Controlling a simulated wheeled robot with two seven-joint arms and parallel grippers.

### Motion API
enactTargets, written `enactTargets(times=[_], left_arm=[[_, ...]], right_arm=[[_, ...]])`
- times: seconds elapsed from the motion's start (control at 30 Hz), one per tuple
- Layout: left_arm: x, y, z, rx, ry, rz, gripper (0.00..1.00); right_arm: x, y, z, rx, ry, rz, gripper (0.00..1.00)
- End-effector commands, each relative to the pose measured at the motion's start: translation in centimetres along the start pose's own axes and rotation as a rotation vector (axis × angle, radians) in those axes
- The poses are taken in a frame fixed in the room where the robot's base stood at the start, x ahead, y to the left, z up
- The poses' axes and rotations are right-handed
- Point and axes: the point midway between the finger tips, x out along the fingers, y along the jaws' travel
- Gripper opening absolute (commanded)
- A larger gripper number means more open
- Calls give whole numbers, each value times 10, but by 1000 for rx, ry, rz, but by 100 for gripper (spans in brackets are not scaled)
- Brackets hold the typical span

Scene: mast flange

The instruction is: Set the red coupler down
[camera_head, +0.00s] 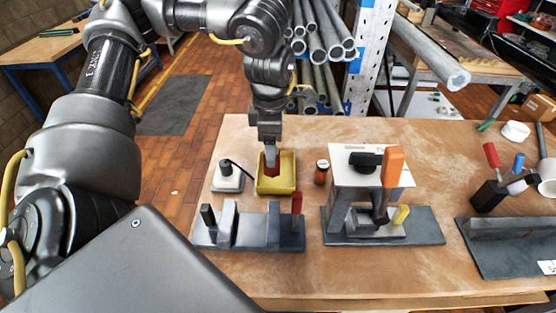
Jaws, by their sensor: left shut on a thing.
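My left gripper (270,146) points down over the yellow tray (277,189) on the wooden table. It is shut on the red coupler (271,167), a small dark red piece just below the fingertips. The coupler shows against the inside of the tray. I cannot tell whether it touches the tray floor. The gripper fingers hide the coupler's upper part. My right gripper does not show.
A grey base with a black cable (228,178) stands left of the tray, and a small orange-brown jar (321,172) right of it. A grey fixture (247,229) is in front. A white-topped stand (366,171) with an orange upright is further right. Bare tabletop (450,180) lies beyond.

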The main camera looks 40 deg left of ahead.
Motion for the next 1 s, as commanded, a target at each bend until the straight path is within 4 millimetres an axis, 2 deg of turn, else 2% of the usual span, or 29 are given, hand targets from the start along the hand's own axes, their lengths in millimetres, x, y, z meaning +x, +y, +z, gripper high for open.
enactTargets(times=[0.17, 0.37, 0.53, 0.7, 1.0], left_arm=[[10, 27, 2, -5, 1, -3, 12], [34, 79, 3, -7, 2, -3, 12], [67, 109, 3, -4, 3, -3, 12], [87, 127, 5, -2, 1, -1, 12], [96, 135, 5, 1, 0, 1, 12]], right_arm=[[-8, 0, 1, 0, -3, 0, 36], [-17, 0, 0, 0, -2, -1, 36], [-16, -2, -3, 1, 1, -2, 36], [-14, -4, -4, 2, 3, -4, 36], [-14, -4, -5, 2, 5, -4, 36]])
